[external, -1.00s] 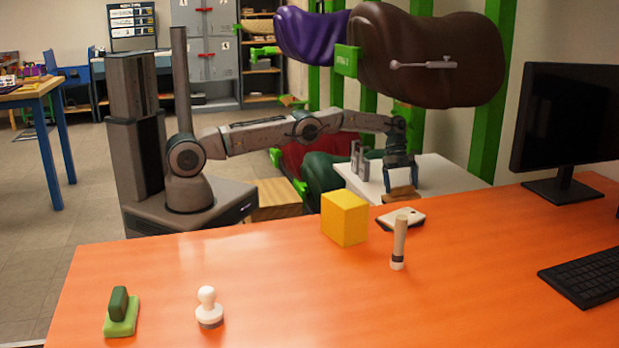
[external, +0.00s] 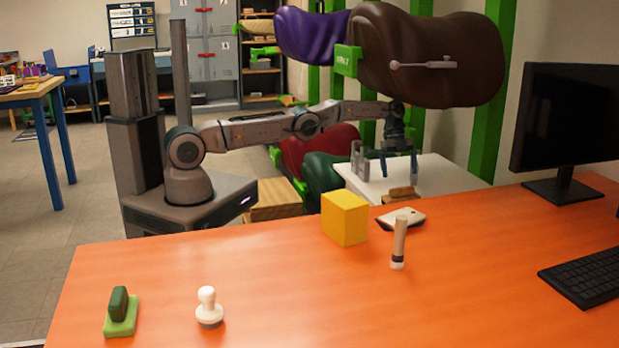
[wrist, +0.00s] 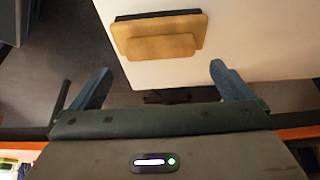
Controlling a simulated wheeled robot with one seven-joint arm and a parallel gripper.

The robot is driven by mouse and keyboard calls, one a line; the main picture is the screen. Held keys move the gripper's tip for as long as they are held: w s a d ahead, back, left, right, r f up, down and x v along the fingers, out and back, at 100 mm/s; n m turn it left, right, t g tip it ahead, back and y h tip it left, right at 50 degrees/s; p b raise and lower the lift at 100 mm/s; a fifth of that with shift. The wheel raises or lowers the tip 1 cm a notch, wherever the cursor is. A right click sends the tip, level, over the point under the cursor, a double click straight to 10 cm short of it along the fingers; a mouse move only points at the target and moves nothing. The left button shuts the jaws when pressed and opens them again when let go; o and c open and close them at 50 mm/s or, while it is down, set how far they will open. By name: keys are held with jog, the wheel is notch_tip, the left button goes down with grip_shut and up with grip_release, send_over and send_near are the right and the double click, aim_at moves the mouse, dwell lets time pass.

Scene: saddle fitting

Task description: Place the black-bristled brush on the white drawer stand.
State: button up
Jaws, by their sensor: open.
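The black-bristled brush (external: 400,194) has a flat wooden back and block handle. It rests on the white top of the drawer stand (external: 446,171), near its front edge. The wrist view shows the brush (wrist: 160,40) handle-up, with a thin dark bristle edge, on the white surface (wrist: 245,40) by its left edge. My gripper (external: 399,174) is open and empty above the brush, clear of it. In the wrist view both fingers (wrist: 161,70) are wide apart, with nothing between them. The stand's front is hidden by the orange table.
The orange table (external: 270,275) in front holds a yellow cube (external: 345,217), a white-and-dark flat item (external: 402,219), an upright wooden-handled tool (external: 399,243), a white-knobbed piece (external: 209,308) and a green brush (external: 120,312). A brown saddle (external: 428,60) hangs above the stand.

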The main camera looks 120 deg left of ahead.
jog(key=shift+p+v, duration=0.9)
jog(key=shift+p, duration=0.25)
